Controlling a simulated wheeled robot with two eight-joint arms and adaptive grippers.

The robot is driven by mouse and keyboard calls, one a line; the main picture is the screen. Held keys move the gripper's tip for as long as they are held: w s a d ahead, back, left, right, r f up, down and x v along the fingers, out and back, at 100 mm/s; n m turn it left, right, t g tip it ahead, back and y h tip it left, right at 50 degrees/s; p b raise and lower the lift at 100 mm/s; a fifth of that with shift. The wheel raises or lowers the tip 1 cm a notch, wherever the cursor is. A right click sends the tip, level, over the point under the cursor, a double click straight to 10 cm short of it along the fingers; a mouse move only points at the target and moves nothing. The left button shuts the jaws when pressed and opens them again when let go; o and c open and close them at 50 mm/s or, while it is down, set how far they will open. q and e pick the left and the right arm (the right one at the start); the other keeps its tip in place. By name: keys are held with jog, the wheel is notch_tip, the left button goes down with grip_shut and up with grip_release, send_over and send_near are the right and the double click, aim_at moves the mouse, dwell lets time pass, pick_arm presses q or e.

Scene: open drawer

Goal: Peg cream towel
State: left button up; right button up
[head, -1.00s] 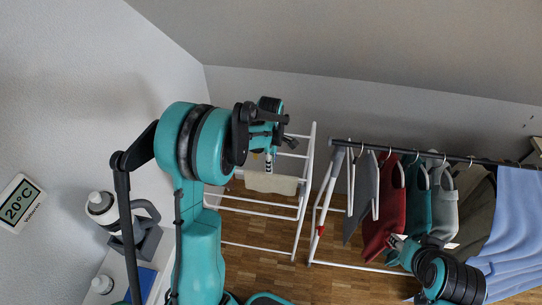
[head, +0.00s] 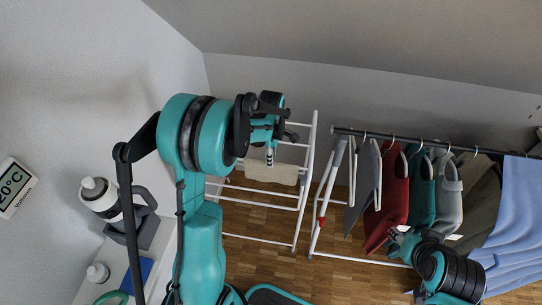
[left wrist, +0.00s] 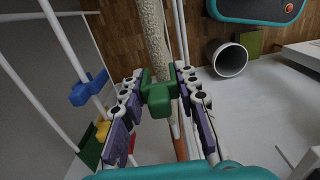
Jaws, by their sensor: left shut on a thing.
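The cream towel (head: 271,172) hangs over a bar of the white drying rack (head: 303,200). In the left wrist view it is a pale strip (left wrist: 151,35) running up from the gripper. My left gripper (head: 269,158) is over the towel in the head view. In the left wrist view its purple-padded fingers (left wrist: 160,97) are shut on a green peg (left wrist: 158,94). The peg overlaps the near end of the towel; I cannot tell whether it clips it. My right gripper (head: 402,240) is low in front of the hanging clothes; its jaws are too small to read.
A blue peg (left wrist: 88,89), a yellow peg (left wrist: 103,131) and another green peg (left wrist: 91,147) sit on a rack bar left of the fingers. A clothes rail (head: 430,143) with several garments stands right of the rack. Bottles stand on a white cabinet at left.

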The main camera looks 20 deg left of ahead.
pick_arm(q)
jog(key=shift+f+b, duration=1.6)
jog(key=shift+f, duration=0.55)
jog(key=o, duration=0.9)
notch_tip(320, 180, up, 12)
jog(key=shift+r, duration=0.1)
jog(key=shift+s+d+r, duration=0.15)
jog(key=shift+s+d, duration=0.05)
jog(key=shift+s, duration=0.05)
jog(key=shift+s+d+r+m+t, duration=0.45)
jog(key=shift+s+d+m+t, duration=0.8)
jog(key=shift+s+m, duration=2)
jog(key=shift+s+d+r+m+t, duration=0.45)
jog(key=shift+s+d+m+t, duration=0.85)
jog(key=shift+s+m, duration=1.95)
jog(key=shift+s+d+r+m+t, duration=0.45)
jog(key=shift+s+d+m+t, duration=0.8)
jog(key=shift+s+m, duration=2)
